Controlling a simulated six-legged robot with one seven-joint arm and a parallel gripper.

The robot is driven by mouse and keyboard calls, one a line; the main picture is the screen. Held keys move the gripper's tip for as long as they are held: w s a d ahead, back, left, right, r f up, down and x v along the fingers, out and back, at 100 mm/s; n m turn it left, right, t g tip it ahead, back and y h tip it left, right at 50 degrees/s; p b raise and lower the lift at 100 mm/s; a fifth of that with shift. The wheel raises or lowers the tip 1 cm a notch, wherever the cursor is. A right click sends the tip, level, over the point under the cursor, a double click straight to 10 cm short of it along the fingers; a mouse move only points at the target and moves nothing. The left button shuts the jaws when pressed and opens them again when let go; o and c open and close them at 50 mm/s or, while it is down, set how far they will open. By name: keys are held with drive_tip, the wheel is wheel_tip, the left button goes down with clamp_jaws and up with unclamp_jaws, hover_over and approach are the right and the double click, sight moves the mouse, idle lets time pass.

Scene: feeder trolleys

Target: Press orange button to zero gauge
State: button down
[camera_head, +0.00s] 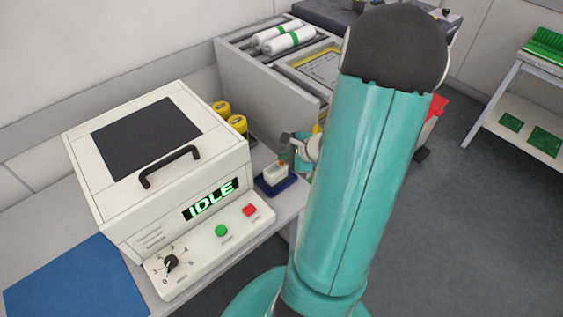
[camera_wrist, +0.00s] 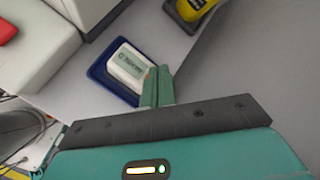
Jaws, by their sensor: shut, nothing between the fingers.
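A small white gauge (camera_head: 274,174) sits in a dark blue tray (camera_head: 276,189) on the bench, right of the white machine. A small orange spot, which looks like its button, shows on its top in the head view. In the wrist view the gauge (camera_wrist: 124,63) shows a greenish display with characters too small to read, and the blue tray (camera_wrist: 104,78) surrounds it. My gripper (camera_wrist: 158,72) is shut and empty, its fingertips over the near right edge of the gauge. They partly cover an orange patch there. I cannot tell whether they touch. In the head view my arm partly hides my gripper.
The white machine (camera_head: 120,205) with an IDLE display, green and red buttons and a knob stands left of the gauge. Yellow-capped containers (camera_head: 236,123) stand behind the gauge. A grey trolley (camera_head: 262,78) with white rolls is beyond. A blue mat (camera_head: 75,280) lies at front left.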

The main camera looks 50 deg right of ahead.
sight(285, 165)
drive_tip(key=shift+r, duration=0.3)
drive_tip(key=shift+r, duration=2.5)
drive_tip(key=shift+s, duration=0.1)
